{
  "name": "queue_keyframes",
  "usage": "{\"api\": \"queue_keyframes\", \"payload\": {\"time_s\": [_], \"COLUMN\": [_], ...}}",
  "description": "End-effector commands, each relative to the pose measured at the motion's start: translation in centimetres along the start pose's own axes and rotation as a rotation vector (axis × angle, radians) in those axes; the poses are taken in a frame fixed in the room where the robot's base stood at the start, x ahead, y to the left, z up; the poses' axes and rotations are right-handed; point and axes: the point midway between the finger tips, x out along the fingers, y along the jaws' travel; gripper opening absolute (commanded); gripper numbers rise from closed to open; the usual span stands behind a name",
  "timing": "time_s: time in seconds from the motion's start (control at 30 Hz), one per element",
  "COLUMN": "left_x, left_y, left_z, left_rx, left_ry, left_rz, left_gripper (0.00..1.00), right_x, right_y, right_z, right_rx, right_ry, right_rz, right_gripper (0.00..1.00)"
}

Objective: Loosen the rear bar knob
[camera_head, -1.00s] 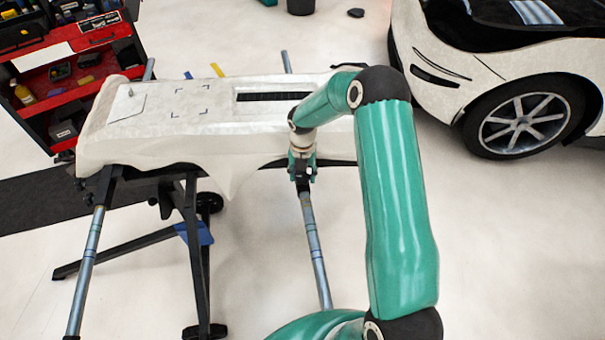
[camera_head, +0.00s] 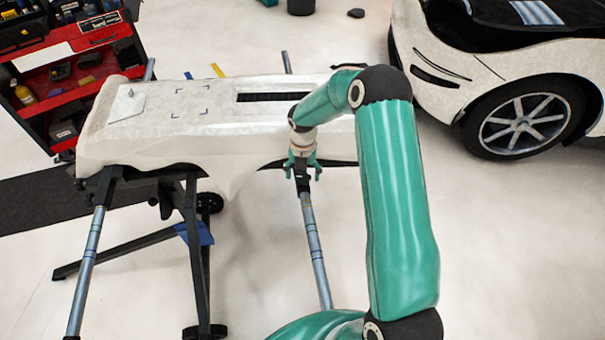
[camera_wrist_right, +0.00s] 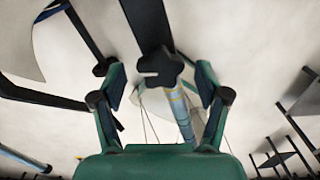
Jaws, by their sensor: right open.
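The black lobed knob (camera_wrist_right: 160,68) shows in the right wrist view, at the end of a dark bracket above a blue-grey bar (camera_wrist_right: 180,110). My right gripper (camera_wrist_right: 161,84) is open, with one finger on each side of the knob and a gap to each. In the head view, my right gripper (camera_head: 303,172) is at the near edge of the white-covered panel, at the upper end of the right bar (camera_head: 316,250). The knob is hard to make out there. My left gripper is in neither view.
The white-wrapped bumper (camera_head: 160,125) rests on a dark stand (camera_head: 194,250) with a second bar (camera_head: 88,255) at left. A red tool cart (camera_head: 70,90) stands at upper left, a white car (camera_head: 480,75) at upper right.

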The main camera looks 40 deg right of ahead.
Motion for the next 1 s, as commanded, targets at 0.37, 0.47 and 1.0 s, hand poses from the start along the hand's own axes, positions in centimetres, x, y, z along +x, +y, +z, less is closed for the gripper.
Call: {"api": "queue_keyframes", "payload": {"time_s": [0.37, 0.47, 1.0], "left_x": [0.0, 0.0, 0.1], "left_y": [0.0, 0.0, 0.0], "left_z": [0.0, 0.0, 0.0], "left_rx": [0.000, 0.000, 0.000], "left_ry": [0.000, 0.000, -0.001], "left_rz": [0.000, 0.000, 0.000], "left_gripper": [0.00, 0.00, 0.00], "right_x": [-6.7, -8.6, -11.4], "right_y": [0.1, 0.1, 0.1], "right_z": [0.1, 0.1, 0.1], "right_rx": [0.000, 0.000, -0.001], "right_ry": [-0.005, -0.005, -0.001], "right_rz": [0.003, 0.003, 0.001], "right_gripper": [0.75, 0.75, 0.75]}}
